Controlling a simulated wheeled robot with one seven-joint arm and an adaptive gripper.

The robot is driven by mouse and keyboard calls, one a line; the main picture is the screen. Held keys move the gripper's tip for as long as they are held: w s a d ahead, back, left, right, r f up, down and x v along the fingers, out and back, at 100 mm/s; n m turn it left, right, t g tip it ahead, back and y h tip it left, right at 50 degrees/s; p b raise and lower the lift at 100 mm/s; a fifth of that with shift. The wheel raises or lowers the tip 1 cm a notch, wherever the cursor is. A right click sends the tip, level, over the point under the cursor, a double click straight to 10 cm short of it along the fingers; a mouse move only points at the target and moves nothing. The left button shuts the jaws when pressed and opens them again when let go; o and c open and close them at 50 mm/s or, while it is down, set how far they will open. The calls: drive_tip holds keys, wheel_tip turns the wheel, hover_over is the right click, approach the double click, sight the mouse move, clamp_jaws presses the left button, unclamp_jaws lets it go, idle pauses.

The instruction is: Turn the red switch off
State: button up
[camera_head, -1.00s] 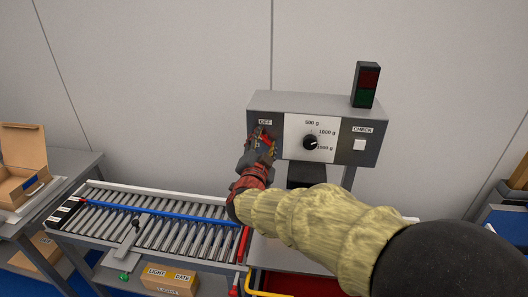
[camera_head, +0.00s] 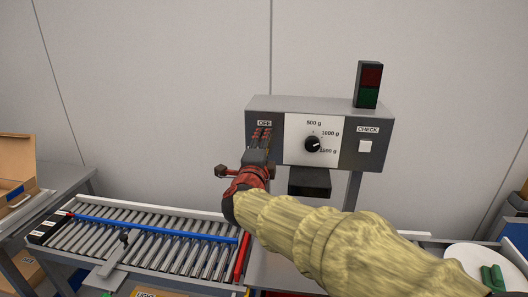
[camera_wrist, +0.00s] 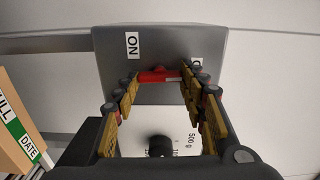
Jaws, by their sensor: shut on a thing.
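The red switch (camera_wrist: 153,76) is on the left part of the grey control box (camera_head: 263,103). In the wrist view its red handle lies between my two fingertips, with the ON label (camera_wrist: 132,45) to the left and a partly hidden label to the right. My gripper (camera_head: 262,135) is at the box front just below the OFF label (camera_head: 264,124) and is shut on the red switch; it also shows in the wrist view (camera_wrist: 161,80). In the head view my fingers hide most of the switch, so its exact position is unclear.
A black knob (camera_head: 312,145) on a white gram scale and a white CHECK button (camera_head: 365,146) are right of my gripper. A red-green lamp (camera_head: 369,84) stands on the box. A roller conveyor (camera_head: 150,236) lies below left. A white plate (camera_head: 484,268) is at lower right.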

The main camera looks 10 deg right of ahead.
drive_tip(key=shift+f+m, duration=0.1)
drive_tip(key=shift+m, duration=0.3)
drive_tip(key=o, duration=1.2)
drive_tip(key=v, duration=1.2)
